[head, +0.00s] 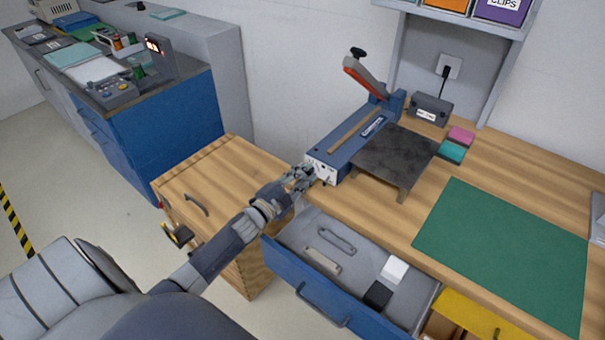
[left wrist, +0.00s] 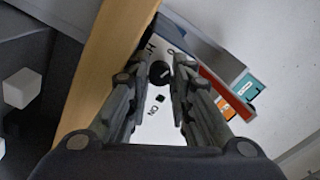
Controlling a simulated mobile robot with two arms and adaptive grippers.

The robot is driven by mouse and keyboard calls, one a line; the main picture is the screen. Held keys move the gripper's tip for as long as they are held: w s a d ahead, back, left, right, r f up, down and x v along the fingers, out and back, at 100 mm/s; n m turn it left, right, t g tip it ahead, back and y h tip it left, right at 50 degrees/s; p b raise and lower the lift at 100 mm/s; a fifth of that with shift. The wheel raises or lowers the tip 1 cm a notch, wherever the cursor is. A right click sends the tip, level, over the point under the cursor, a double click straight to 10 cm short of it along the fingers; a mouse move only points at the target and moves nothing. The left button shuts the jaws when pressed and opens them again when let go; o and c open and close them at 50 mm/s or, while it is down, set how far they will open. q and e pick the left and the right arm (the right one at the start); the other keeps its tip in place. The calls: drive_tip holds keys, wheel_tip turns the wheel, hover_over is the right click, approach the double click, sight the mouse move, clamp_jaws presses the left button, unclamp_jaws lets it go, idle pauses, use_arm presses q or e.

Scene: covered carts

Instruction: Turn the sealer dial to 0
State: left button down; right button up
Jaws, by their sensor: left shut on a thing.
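The sealer (head: 345,140) is a long blue unit on the wooden bench, with a red and grey lever raised at its back end. Its white front panel (head: 321,170) faces my left arm. My left gripper (head: 301,178) is at this panel. In the left wrist view, the round black dial (left wrist: 160,73) with a pale mark lies between the fingertips of the gripper, which is shut on it. The white panel (left wrist: 150,122) carries printed marks, including a 0 near the dial, and a small black switch. The dial's exact setting is hard to read. My right gripper is out of view.
An open blue drawer (head: 285,262) with handles, a white block and a black block sits below the bench. A dark plate (head: 396,158) stands beside the sealer, and a green mat (head: 505,250) lies to the right. A wooden cabinet (head: 215,180) stands left.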

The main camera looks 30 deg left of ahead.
use_arm(q)
drive_tip(key=shift+n+p, duration=0.3)
drive_tip(key=shift+n, duration=1.3)
drive_tip(key=c, duration=1.4)
unclamp_jaws()
drive_tip(key=shift+f, duration=0.1)
drive_tip(key=shift+s+f, duration=0.1)
drive_tip(key=shift+f, duration=0.05)
drive_tip(key=shift+s+f, duration=0.15)
drive_tip(key=shift+s, duration=0.25)
drive_tip(key=shift+s+a+r, duration=0.1)
drive_tip(key=shift+s+r, duration=0.05)
drive_tip(key=shift+s, duration=1)
drive_tip(key=shift+s+a+r, duration=0.15)
drive_tip(key=shift+s+r, duration=0.05)
drive_tip(key=shift+s, duration=1)
drive_tip(key=shift+s+a+r, duration=0.1)
drive_tip(key=shift+s+r, duration=0.05)
drive_tip(key=shift+s, duration=1)
